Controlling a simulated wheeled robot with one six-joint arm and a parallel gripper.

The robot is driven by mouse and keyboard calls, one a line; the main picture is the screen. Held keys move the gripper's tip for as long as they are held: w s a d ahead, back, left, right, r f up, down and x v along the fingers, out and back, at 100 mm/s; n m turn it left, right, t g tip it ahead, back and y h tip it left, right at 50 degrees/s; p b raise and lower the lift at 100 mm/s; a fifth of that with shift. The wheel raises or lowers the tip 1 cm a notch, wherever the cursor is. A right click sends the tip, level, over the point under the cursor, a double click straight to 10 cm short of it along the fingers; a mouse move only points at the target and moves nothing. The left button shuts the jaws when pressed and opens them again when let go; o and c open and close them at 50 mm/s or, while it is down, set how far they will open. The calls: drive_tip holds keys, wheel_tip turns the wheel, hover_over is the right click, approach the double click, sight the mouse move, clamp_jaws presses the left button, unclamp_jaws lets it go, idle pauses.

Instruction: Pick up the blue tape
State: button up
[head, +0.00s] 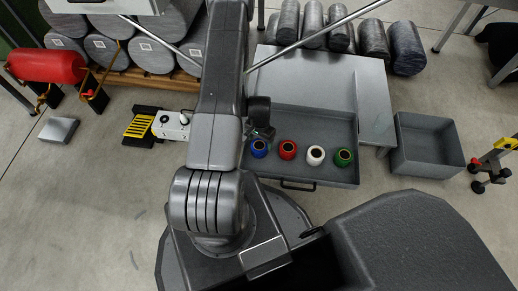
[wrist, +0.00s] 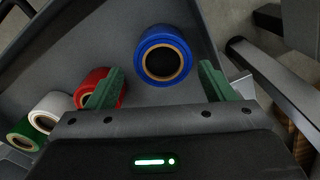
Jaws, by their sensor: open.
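The blue tape (head: 259,148) is a roll standing in an open grey drawer (head: 335,175), leftmost in a row of tape rolls. In the wrist view the blue tape (wrist: 162,54) shows its round end with a dark core, ahead of my gripper and between the lines of its two green fingers. My gripper (wrist: 158,86) is open and nothing is held in it. In the head view my gripper (head: 262,132) is partly hidden behind my arm, just above the blue tape.
Beside the blue tape stand a red tape (head: 288,149), a white tape (head: 316,155) and a green tape (head: 344,157). In the wrist view the red tape (wrist: 98,85) is close to the left finger. A grey bin (head: 430,145) stands to the right of the drawer.

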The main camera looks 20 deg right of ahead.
sight(259, 145)
wheel_tip(259, 145, down, 5)
drive_tip(key=shift+w+a+f+b, duration=0.1)
drive_tip(key=shift+a+b, duration=0.05)
drive_tip(key=shift+b, duration=0.95)
drive_tip(key=c, duration=0.8)
drive_tip(key=shift+c, duration=0.2)
drive_tip(key=shift+r, duration=0.2)
